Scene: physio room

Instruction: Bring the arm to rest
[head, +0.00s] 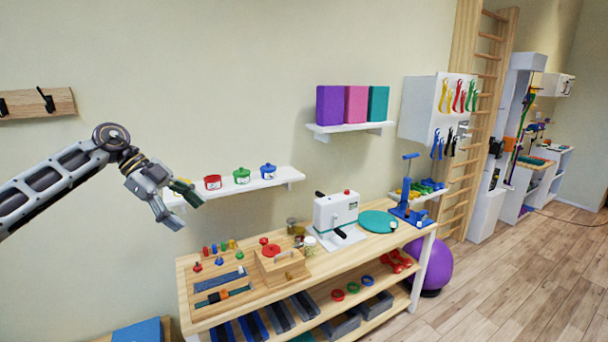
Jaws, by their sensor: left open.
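My left arm comes in from the left, raised in front of the wall, with its elbow bent and its forearm sloping down to the right. My left gripper (187,211) is open, with its fingers spread and nothing visible between them. It appears in front of the left end of the small wall shelf (277,179), hiding part of it. It is above and left of the wooden workbench (325,272) in the picture. My right gripper is not in view.
The shelf holds red (212,182), green (242,176) and blue (268,171) pots. The bench carries a white press (336,214), a wooden box (282,267), pegs and a blue stand (410,205). A hook rack (38,103) is at left. Wooden floor (500,285) is clear at right.

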